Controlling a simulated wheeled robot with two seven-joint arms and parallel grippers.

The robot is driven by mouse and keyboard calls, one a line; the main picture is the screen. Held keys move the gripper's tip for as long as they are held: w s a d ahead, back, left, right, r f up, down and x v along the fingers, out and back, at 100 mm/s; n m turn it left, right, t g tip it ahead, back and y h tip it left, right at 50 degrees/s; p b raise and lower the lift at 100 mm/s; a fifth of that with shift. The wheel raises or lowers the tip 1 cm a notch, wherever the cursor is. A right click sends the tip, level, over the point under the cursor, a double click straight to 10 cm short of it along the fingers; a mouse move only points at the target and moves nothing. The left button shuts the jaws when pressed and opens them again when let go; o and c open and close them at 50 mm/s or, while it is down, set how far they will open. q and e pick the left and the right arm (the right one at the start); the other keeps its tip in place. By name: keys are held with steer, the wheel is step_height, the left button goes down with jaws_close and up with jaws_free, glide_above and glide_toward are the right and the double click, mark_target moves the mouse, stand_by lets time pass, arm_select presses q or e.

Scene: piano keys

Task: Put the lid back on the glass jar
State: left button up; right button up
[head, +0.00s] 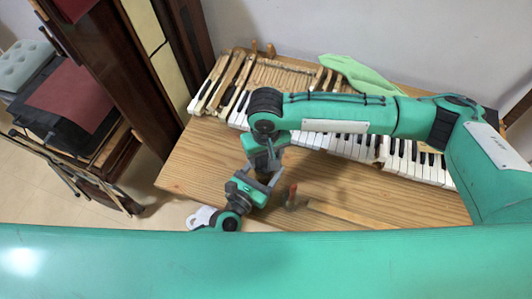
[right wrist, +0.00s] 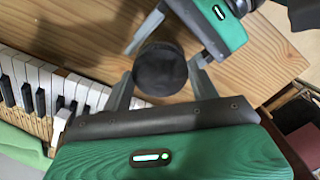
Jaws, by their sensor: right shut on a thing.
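A dark round thing (right wrist: 160,68), which looks like the lid seen from above, is between the fingers of my right gripper (right wrist: 162,90) in the right wrist view. My right gripper is shut on it. In the head view my right gripper (head: 267,170) points down over the wooden table, close to my left gripper (head: 268,188). My left gripper (right wrist: 172,45) also reaches toward the dark round thing in the right wrist view. I cannot tell whether it grips anything. I cannot make out the glass jar; the grippers and the lid may hide it.
Piano keys (head: 350,147) run along the back of the wooden table (head: 190,165), with a green cloth (head: 360,75) behind them. A small red-tipped tool (head: 292,195) and a wooden strip (head: 350,217) lie right of the grippers. The table's left part is clear.

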steer(key=shift+f, duration=0.15)
arm_select(q)
steer(key=c, duration=0.5)
arm_select(e)
steer(key=m, duration=0.3)
steer(key=shift+s+f, duration=0.1)
steer(key=m, duration=0.4)
steer(key=shift+a, duration=0.1)
steer(key=m, duration=0.3)
steer(key=shift+m, duration=0.4)
steer(key=m, duration=0.4)
steer(key=shift+a, duration=0.1)
steer(key=m, duration=0.6)
steer(key=shift+m, duration=0.3)
steer(key=m, duration=0.4)
steer(key=shift+w+m, duration=0.25)
steer(key=shift+m, duration=0.05)
